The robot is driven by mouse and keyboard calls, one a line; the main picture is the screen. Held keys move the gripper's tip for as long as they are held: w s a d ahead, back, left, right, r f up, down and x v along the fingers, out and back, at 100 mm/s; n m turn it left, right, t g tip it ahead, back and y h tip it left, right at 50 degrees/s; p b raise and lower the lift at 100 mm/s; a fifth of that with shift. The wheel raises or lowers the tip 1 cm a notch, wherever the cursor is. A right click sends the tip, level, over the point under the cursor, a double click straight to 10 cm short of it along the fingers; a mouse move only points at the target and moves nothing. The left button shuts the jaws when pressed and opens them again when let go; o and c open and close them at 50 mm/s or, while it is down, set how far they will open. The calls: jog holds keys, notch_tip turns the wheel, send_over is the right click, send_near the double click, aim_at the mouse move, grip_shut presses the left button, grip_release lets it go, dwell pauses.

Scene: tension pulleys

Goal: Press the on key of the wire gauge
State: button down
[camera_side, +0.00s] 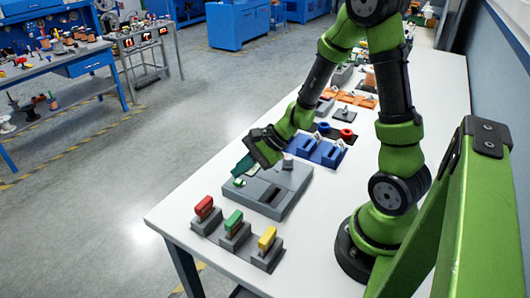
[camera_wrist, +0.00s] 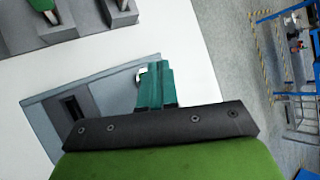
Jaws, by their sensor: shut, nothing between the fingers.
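The wire gauge is a flat grey box (camera_side: 283,183) on the white table, with a dark window (camera_side: 270,194) in its top. A small green key (camera_side: 239,183) sits near its left corner. The gauge also shows in the wrist view (camera_wrist: 105,90), its dark window (camera_wrist: 72,107) at left. My gripper (camera_side: 237,172) has teal fingers, shut and empty, pointing down just above the green key. In the wrist view the fingertips (camera_wrist: 160,66) partly hide the key area; only a pale round bit shows beside them. I cannot tell whether they touch the key.
Grey blocks with red (camera_side: 204,206), green (camera_side: 233,220) and yellow (camera_side: 267,239) handles stand near the table's front end. A blue fixture (camera_side: 318,152) and red and blue round parts lie behind the gauge. Bare table (camera_side: 180,212) lies left of the gauge.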

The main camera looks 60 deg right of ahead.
aim_at(242, 181)
jog(key=shift+r, duration=2.5)
jog(key=s+a+r+n+h, duration=0.4)
jog(key=s+r+n, duration=0.8)
jog(key=r+n, duration=0.1)
jog(key=shift+r+n, duration=0.15)
jog(key=shift+n, duration=0.65)
